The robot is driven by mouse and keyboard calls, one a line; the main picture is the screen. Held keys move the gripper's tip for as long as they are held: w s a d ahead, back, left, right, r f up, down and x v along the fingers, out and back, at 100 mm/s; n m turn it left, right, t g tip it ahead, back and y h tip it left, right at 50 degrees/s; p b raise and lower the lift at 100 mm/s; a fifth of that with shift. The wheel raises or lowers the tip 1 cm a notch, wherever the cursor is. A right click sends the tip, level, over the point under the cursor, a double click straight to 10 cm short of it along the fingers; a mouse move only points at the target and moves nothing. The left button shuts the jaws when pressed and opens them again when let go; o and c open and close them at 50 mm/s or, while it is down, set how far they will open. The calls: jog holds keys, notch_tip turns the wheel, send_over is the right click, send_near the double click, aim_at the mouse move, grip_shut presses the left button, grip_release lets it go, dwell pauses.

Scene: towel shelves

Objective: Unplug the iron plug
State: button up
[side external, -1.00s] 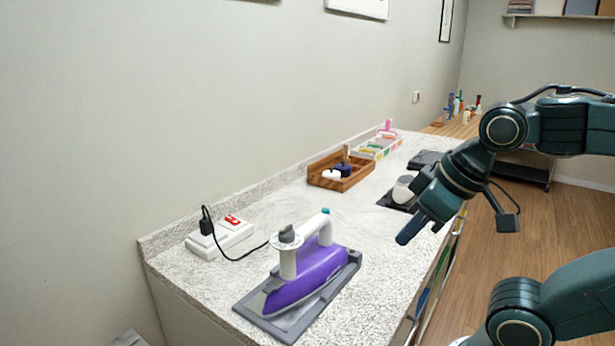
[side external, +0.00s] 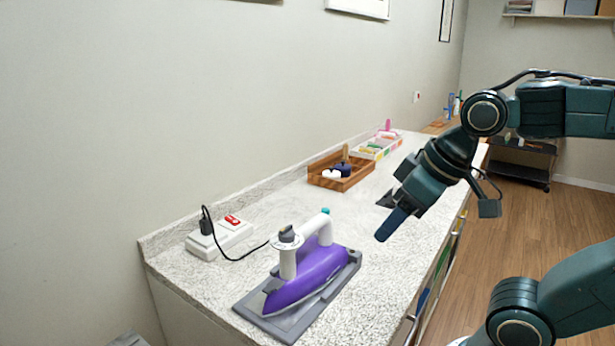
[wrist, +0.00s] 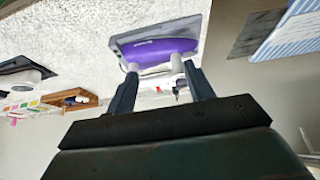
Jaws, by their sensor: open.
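The black iron plug (side external: 206,220) stands upright in a white power strip (side external: 221,238) at the left end of the counter. Its black cord (side external: 243,257) runs to the purple iron (side external: 306,277), which rests on a grey pad (side external: 285,325). My gripper (side external: 393,224) is over the counter's front edge, to the right of the iron and well away from the plug. It is empty. The plug is not clear there.
A wooden tray (side external: 352,183) with small jars and a box of colourful items (side external: 378,148) stand farther back along the wall. The speckled counter (side external: 345,222) is bare between the iron and the tray. The wall rises close behind the power strip.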

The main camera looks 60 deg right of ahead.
jog(key=w, duration=3)
jog(key=t, duration=0.1)
send_near(206, 219)
jog(key=v, duration=0.3)
jog(key=shift+w+f, duration=0.1)
jog(key=shift+f, duration=0.05)
jog(key=shift+x, duration=6.7)
jog(key=c, duration=1)
